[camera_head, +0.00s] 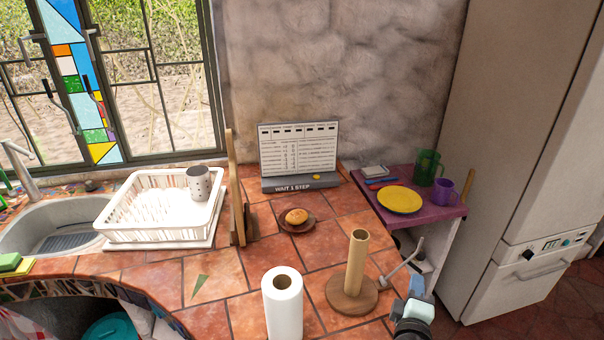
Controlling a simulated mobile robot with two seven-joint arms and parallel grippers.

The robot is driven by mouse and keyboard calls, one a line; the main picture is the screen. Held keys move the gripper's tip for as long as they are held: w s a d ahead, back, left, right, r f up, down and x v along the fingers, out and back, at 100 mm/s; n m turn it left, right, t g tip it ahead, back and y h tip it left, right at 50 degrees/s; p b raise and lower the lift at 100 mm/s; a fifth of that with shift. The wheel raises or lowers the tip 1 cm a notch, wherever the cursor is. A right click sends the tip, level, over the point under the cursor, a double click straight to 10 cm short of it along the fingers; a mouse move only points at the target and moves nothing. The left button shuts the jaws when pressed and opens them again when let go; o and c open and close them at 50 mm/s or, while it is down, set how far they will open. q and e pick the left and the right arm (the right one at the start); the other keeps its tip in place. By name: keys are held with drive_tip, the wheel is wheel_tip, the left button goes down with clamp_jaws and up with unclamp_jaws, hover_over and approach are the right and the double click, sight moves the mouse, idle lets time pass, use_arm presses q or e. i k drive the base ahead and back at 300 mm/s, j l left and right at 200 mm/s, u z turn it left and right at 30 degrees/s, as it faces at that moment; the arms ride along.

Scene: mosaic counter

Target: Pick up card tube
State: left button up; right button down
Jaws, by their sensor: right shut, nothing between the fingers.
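The card tube (357,262) is a bare brown cardboard tube standing upright on a round wooden base (340,300) near the front right of the tiled counter. My right gripper (416,290) shows at the bottom right, to the right of the tube and lower in the picture. It is shut and empty, apart from the tube. Its fingers are small and partly hard to make out. My left gripper is out of view.
A white paper roll (284,312) stands left of the tube's base. A bun on a plate (297,228), a calendar board (298,155) and a white dish rack (150,233) are farther back. A purple shelf (440,208) holds a yellow plate (399,199) and cups.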

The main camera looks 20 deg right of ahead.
sight(357, 248)
drive_tip(key=k, duration=1)
